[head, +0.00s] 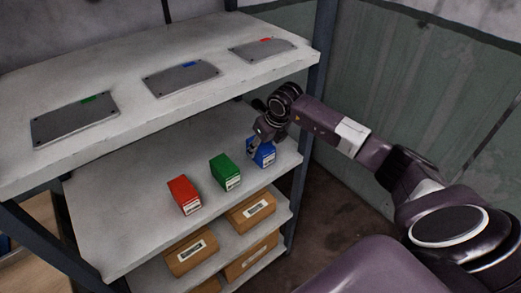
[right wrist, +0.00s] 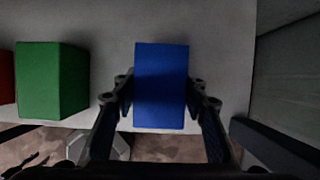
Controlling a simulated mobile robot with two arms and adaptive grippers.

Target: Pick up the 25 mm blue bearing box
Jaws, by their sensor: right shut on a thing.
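The blue box (head: 264,156) stands on the middle shelf at the right end of a row of boxes. In the right wrist view the blue box (right wrist: 161,85) fills the space between the two fingers. My right gripper (head: 256,146) reaches in from the right and is shut on the blue box, one finger on each side. The right gripper also shows in the right wrist view (right wrist: 160,95). I cannot tell whether the box is off the shelf. The size marking on it is too small to read. My left gripper is in neither view.
A green box (head: 225,172) and a red box (head: 184,195) stand to the left on the middle shelf (head: 120,225). The upper shelf (head: 130,75) overhangs with several metal plates. Cardboard boxes (head: 250,208) fill the lower shelf.

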